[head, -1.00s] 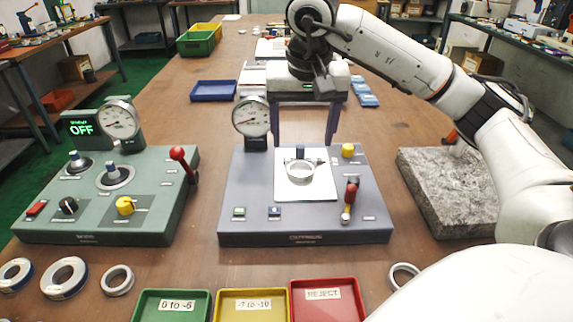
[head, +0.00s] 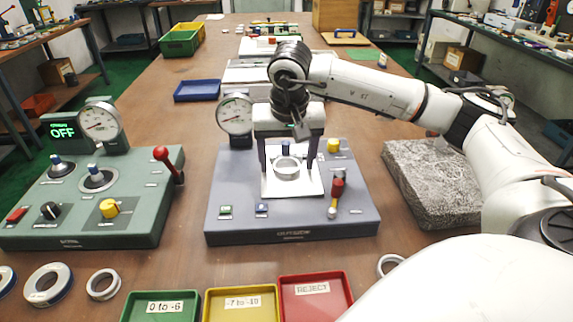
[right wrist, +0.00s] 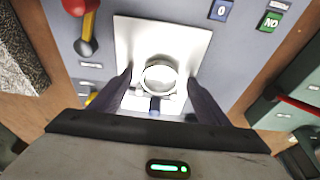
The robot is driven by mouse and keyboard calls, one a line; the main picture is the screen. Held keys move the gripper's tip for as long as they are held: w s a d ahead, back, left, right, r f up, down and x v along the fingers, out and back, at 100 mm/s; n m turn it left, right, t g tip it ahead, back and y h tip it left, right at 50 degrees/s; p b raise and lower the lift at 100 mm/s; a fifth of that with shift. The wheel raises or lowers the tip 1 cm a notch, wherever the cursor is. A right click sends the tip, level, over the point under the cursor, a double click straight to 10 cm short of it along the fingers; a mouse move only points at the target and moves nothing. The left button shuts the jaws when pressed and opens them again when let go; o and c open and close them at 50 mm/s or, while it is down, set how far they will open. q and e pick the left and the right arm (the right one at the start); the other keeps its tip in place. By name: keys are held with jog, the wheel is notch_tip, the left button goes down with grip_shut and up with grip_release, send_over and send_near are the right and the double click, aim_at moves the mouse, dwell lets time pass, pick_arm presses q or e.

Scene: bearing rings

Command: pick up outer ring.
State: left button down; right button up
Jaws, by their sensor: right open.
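The outer ring (head: 287,169) is a short silver ring on the light square plate (head: 291,188) of the grey-blue gauge station (head: 225,190). A blue-topped post stands just behind it. My right gripper (head: 289,168) is above the plate with its two dark fingers apart, one on each side of the ring. In the right wrist view the ring (right wrist: 158,76) lies between the open fingers, with a gap on both sides. Contact with the ring does not show. My left gripper is not in view.
A dial gauge (head: 235,115) stands at the station's back left. A red-handled lever (head: 337,190) is right of the plate, and a yellow knob (head: 333,145) is behind. Green (head: 128,308), yellow (head: 208,310) and red (head: 349,300) trays are in front. A granite block (head: 430,185) is at right.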

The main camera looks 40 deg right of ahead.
jog(key=c, duration=1.2)
